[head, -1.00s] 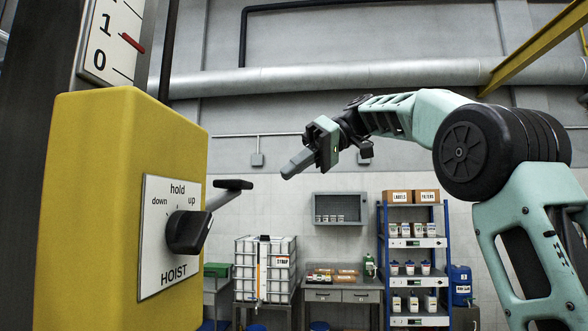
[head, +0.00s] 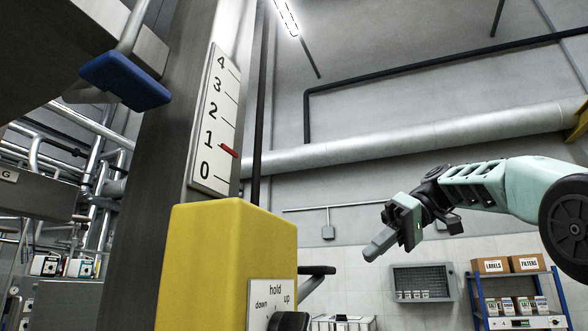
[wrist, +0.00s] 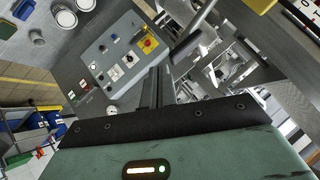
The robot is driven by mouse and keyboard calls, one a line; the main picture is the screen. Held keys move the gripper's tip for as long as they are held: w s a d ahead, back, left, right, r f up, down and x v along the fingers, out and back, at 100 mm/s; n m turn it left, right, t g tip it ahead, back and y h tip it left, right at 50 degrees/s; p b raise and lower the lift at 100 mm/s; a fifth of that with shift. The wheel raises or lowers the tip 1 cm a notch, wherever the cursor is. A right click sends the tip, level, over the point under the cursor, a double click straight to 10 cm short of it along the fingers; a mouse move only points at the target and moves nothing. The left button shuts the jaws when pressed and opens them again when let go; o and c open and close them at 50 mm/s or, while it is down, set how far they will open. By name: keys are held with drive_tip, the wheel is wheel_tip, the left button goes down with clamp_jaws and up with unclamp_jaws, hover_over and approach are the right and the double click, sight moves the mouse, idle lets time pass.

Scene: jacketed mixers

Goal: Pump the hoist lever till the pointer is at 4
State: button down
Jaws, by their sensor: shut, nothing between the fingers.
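The yellow hoist box (head: 215,260) stands at lower centre in the head view. The hoist lever (head: 318,270), a grey rod with a black grip, sticks out right of the box. Above, the white scale (head: 213,125) runs from 0 to 4; its red pointer (head: 229,151) is at about 1. My gripper (head: 373,251) is shut and empty, right of and slightly above the lever grip, apart from it.
A blue-ended part (head: 125,82) hangs at upper left beside the grey column (head: 175,150). A blue shelf rack (head: 518,300) with boxes stands at right behind my arm. The wrist view shows a grey control panel (wrist: 118,58) with a red button on yellow.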

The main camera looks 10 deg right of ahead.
idle(0.4)
drive_tip(key=s+a+r+n+t+h+p, duration=0.1)
drive_tip(key=s+a+r, duration=0.1)
drive_tip(key=r, duration=0.3)
drive_tip(key=s+a+r+n+t+h+p, duration=0.1)
drive_tip(key=s+a+r+t+h, duration=0.1)
drive_tip(key=r, duration=0.4)
drive_tip(key=shift+s+a+n, duration=0.3)
drive_tip(key=shift+s+a, duration=0.25)
drive_tip(key=shift+s, duration=0.3)
drive_tip(key=shift+a+f, duration=0.1)
drive_tip(key=shift+f, duration=0.05)
drive_tip(key=p+x, duration=0.1)
drive_tip(key=x, duration=0.9)
drive_tip(key=shift+w, duration=0.15)
drive_tip(key=shift+f, duration=0.95)
drive_tip(key=shift+f+p, duration=0.45)
drive_tip(key=shift+f, duration=0.45)
drive_tip(key=shift+f, duration=0.1)
